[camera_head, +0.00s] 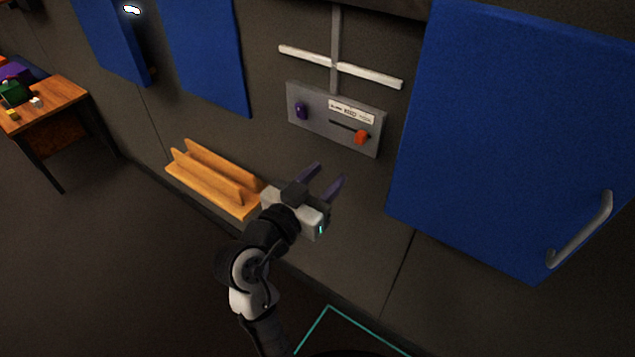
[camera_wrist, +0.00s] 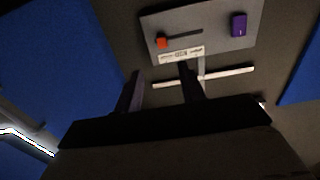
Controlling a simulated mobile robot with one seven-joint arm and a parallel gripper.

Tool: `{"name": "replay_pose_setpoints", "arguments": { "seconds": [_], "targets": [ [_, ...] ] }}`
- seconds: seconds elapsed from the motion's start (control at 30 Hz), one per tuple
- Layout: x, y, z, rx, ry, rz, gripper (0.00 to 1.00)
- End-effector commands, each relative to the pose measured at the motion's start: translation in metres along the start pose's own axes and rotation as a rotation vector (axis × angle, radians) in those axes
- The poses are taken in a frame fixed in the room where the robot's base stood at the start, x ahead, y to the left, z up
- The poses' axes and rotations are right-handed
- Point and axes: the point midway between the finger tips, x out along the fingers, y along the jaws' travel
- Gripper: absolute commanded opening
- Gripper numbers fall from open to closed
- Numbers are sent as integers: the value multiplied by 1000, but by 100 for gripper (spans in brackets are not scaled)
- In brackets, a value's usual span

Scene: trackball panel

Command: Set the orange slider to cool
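A grey panel (camera_head: 334,118) is mounted on the dark wall and holds an orange slider knob (camera_head: 361,137) at the right end of its dark slot. A label strip (camera_head: 351,112) sits above the slot; its words are too small to read surely. A purple knob (camera_head: 301,110) is on the panel's left side. My gripper (camera_head: 328,176) is open and empty, below and in front of the panel, touching nothing. In the wrist view the picture is turned over: the orange knob (camera_wrist: 162,42) is left, the purple knob (camera_wrist: 238,25) right, beyond my open fingers (camera_wrist: 161,86).
A large blue door (camera_head: 510,130) with a grey handle (camera_head: 580,231) is right of the panel. A wooden rack (camera_head: 213,182) stands out low on the wall at left. Blue panels (camera_head: 205,50) hang at upper left. A table (camera_head: 60,101) with small items is far left.

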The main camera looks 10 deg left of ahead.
Motion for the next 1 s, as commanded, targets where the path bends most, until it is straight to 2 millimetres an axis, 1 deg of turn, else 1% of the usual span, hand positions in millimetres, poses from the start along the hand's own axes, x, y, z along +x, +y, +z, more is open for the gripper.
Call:
{"name": "replay_pose_setpoints", "arguments": {
  "seconds": [0.03,0.3,0.87,0.93,0.97,1.0],
  "targets": [
    [-5,0,-7,-4,-2,-2,40],
    [-17,0,-4,-1,1,-2,40],
    [-17,0,-3,1,3,-2,40],
    [-18,-8,-9,6,16,-35,40],
    [-19,-15,-13,11,25,-64,40],
    [-21,-28,-22,19,46,-115,40]
  ]
}}
